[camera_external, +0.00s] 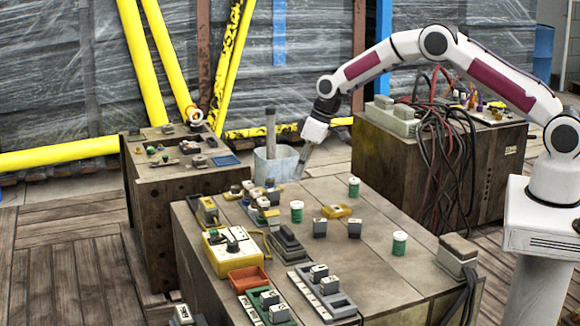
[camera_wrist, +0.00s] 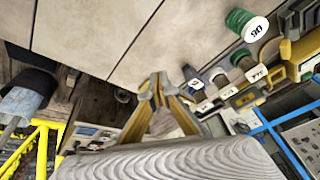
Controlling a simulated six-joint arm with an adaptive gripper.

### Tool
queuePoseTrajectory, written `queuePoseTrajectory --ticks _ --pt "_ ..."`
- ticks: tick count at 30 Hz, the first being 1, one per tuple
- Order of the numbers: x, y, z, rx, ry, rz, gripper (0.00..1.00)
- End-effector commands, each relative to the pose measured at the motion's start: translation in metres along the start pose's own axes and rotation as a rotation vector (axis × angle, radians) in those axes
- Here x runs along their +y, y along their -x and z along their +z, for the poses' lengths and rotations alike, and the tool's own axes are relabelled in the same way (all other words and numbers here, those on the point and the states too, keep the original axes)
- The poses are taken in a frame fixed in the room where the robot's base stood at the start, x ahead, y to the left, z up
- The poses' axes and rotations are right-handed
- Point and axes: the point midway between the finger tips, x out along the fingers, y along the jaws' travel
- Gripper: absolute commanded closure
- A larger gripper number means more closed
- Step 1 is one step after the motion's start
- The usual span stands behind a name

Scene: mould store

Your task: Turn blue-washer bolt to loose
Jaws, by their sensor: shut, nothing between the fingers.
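I cannot single out the blue-washer bolt with certainty. In the external view, a cluster of small light-topped parts (camera_external: 262,200) with some blue stands at the bench's far left edge, too small to read. In the wrist view, a row of pale-capped pieces (camera_wrist: 220,77) lies right of my gripper, with bits of blue among them. My gripper (camera_external: 301,172) points down near the bench's far edge, beside that cluster and apart from it. Its yellowish fingers (camera_wrist: 158,82) are shut with nothing held, above the bench edge in the wrist view.
Green white-topped cylinders (camera_external: 297,212) stand on the wooden bench (camera_external: 375,278). A yellow control box (camera_external: 232,252), an orange tray (camera_external: 248,279) and a grey holder (camera_external: 322,294) line the near left. A pale bin (camera_external: 275,167) holding a rod stands behind. Red and black cables (camera_external: 440,150) hang at right.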

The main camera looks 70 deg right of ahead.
Motion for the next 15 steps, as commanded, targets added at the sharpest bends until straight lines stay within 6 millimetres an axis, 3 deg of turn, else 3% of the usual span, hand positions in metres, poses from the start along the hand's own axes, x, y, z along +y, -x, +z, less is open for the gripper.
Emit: queuePoseTrajectory --ticks 3,8,15 --pt "0.004 0.008 -0.032 0.072 0.040 0.011 1.00" --pt "0.007 0.021 -0.061 0.141 0.091 0.025 1.00" --pt "0.008 0.022 -0.064 0.154 0.145 0.033 1.00"
